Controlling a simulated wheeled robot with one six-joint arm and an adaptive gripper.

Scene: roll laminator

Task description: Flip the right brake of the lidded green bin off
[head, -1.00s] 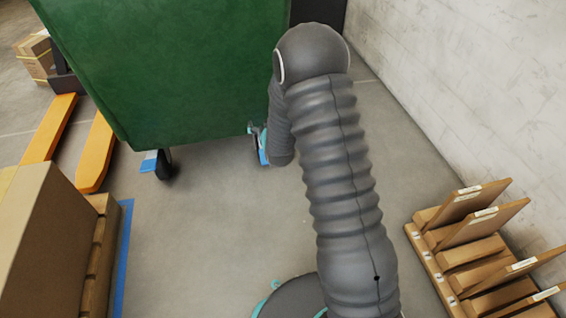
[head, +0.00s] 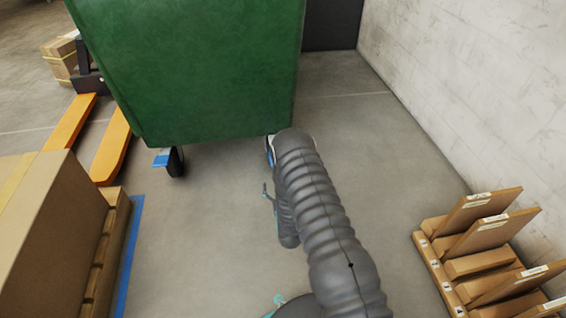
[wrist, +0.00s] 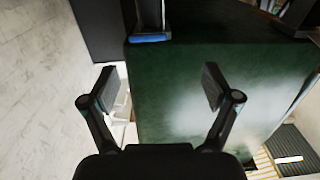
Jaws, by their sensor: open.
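The green bin (head: 200,70) stands upper left of centre in the head view; its lid is out of that view. Its right caster with a blue brake (head: 268,150) is mostly hidden behind my arm. The left caster shows a blue brake pedal (head: 161,160). My gripper (head: 268,198) is small and partly hidden beside my arm, in front of the right caster and apart from it. In the wrist view my gripper (wrist: 157,88) is open and empty, facing the bin (wrist: 180,75). A blue brake (wrist: 150,38) on a dark caster shows beyond the fingertips.
A white wall (head: 440,90) runs along the right. A wooden rack with boards (head: 470,260) stands at lower right. A large carton (head: 45,220) on a pallet and an orange pallet jack (head: 112,148) are at left. The floor before the bin is clear.

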